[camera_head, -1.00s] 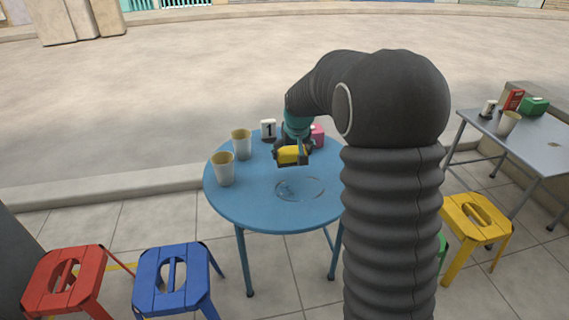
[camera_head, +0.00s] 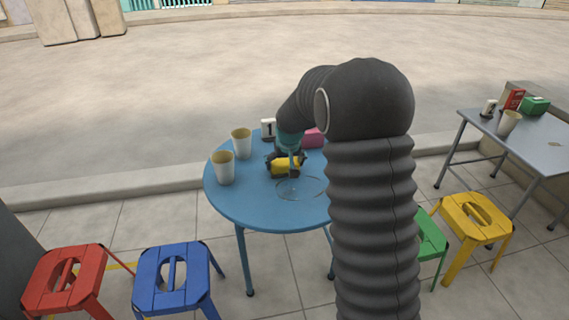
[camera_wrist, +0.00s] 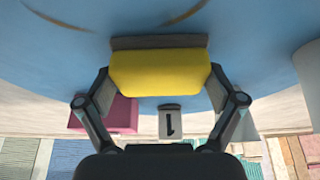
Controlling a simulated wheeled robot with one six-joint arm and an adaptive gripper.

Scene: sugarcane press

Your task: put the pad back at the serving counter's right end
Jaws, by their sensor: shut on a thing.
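The pad is a yellow block with a grey underside (camera_wrist: 160,72), seen in the wrist view between the two fingers of my gripper (camera_wrist: 162,88). My gripper is shut on it. In the head view the yellow pad (camera_head: 286,166) is at my gripper (camera_head: 287,160), over the round blue table (camera_head: 245,205). I cannot tell whether the pad touches the tabletop. A faint ring-shaped wet mark (camera_head: 301,188) lies on the table just in front of the pad. I cannot make out a serving counter in these views.
Two beige cups, one nearer (camera_head: 223,168) and one farther (camera_head: 241,143), stand on the table's left. A number 1 sign (camera_head: 268,129) and a pink box (camera_head: 314,138) stand at the back. Red (camera_head: 70,280), blue (camera_head: 173,275), green (camera_head: 431,238) and yellow (camera_head: 474,218) stools surround it. A grey table (camera_head: 525,142) is at right.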

